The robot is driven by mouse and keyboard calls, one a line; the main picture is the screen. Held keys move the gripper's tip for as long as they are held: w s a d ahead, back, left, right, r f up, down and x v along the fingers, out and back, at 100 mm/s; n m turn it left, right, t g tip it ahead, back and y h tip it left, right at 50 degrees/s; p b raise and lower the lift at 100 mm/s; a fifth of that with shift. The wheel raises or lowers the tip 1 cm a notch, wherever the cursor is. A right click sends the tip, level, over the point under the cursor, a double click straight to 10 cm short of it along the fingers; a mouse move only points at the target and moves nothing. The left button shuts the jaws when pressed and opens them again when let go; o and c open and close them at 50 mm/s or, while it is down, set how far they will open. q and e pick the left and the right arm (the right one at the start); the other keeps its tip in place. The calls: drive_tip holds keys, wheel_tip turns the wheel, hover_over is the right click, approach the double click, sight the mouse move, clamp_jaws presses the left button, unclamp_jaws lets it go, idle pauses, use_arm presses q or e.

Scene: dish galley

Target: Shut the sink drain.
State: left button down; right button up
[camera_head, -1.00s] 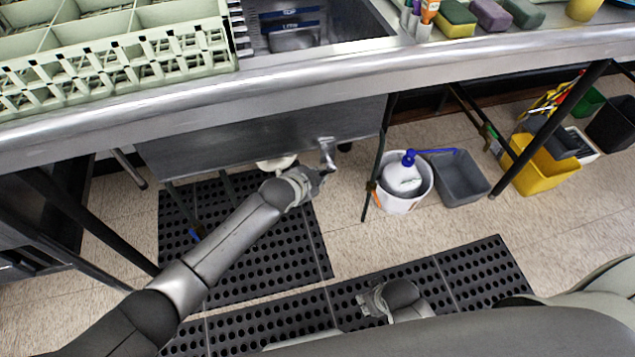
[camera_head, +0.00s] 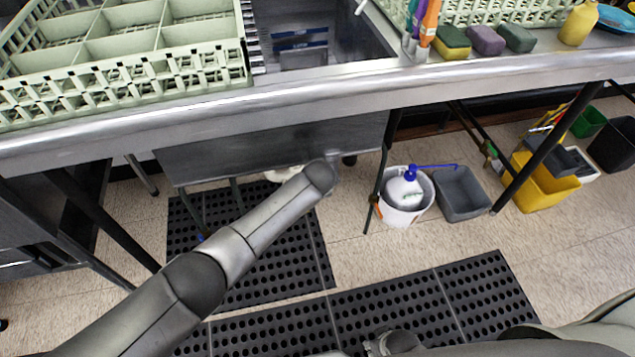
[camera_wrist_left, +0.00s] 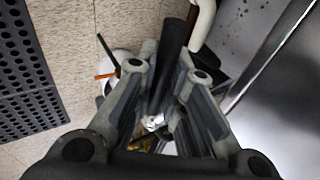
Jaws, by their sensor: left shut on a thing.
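The sink basin (camera_head: 340,35) is set in the steel counter, and its steel underside (camera_head: 270,145) hangs below the front edge. A white drain part (camera_head: 283,173) shows under it, partly covered by my left arm. In the left wrist view a white curved pipe (camera_wrist_left: 203,25) is beside a dark rounded bar (camera_wrist_left: 172,40), which looks like the drain's lever handle. My left gripper (camera_wrist_left: 167,68) is shut on this bar, one finger on each side. The head view hides that gripper behind its arm. My right gripper (camera_head: 378,345) shows only partly at the bottom edge, with its fingers unclear.
A dark counter leg (camera_head: 380,170) is right of the basin. A white bucket (camera_head: 405,208), grey bin (camera_head: 462,190) and yellow bucket (camera_head: 545,190) stand on the floor. Black mats (camera_head: 420,305) lie in front.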

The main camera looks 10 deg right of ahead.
use_arm(q)
drive_tip(key=c, duration=1.7)
unclamp_jaws()
drive_tip(key=shift+c, duration=0.2)
drive_tip(key=shift+r, duration=0.1)
drive_tip(key=v, duration=1.2)
